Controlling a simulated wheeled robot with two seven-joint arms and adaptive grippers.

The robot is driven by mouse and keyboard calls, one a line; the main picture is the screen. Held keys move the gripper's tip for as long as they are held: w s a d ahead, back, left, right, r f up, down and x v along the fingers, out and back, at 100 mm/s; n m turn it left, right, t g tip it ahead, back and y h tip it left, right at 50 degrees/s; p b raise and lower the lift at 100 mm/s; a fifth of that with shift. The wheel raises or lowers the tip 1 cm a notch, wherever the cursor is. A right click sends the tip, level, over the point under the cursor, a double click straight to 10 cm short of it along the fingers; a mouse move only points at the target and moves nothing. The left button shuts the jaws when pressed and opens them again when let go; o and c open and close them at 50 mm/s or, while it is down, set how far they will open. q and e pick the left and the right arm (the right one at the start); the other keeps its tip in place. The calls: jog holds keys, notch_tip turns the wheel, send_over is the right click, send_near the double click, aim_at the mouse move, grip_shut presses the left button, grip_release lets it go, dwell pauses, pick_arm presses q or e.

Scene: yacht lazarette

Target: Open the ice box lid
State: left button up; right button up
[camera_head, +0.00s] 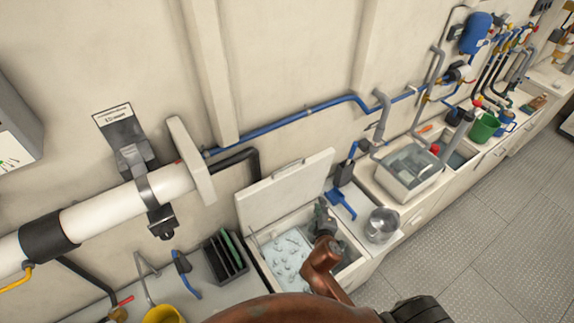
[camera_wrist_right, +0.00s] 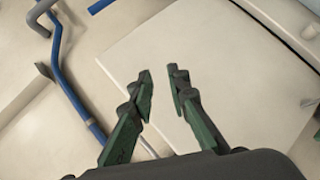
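The ice box (camera_head: 371,262) is a white bin set in the counter, with pale ice (camera_head: 288,256) showing inside. Its white lid (camera_head: 284,190) stands raised and tilted back toward the wall, hinged along the rear. My right gripper (camera_head: 321,209) is over the box opening, near the lid's lower right. In the right wrist view the gripper (camera_wrist_right: 160,78) has its green-grey fingers apart with nothing between them. The lid's broad pale face (camera_wrist_right: 220,70) fills the background beyond the fingertips; contact cannot be told. My left gripper is not in view.
A blue scoop (camera_head: 341,205) and a metal pot (camera_head: 381,225) are right of the box. A sink (camera_head: 409,172) lies farther right. A dark rack (camera_head: 226,256) is left of the box. A blue pipe (camera_head: 272,126) runs along the wall behind.

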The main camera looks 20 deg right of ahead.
aim_at(287, 166)
jog(key=w+a+r+n+t+y, duration=0.1)
jog(key=w+a+r+n+t, duration=0.4)
jog(key=w+a+r+n, duration=0.35)
jog(key=shift+m, duration=0.75)
jog(key=x, duration=0.2)
jog(key=p+x, duration=0.1)
jog(key=x, duration=0.1)
jog(key=r+x, duration=0.1)
jog(key=x, duration=0.1)
jog(key=shift+p, duration=0.3)
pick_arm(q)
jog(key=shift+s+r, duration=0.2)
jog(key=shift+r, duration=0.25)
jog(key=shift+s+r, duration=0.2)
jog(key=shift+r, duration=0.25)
pick_arm(e)
jog(key=shift+x, duration=0.8)
jog(key=shift+f, duration=0.1)
jog(key=shift+c, duration=0.3)
grip_shut()
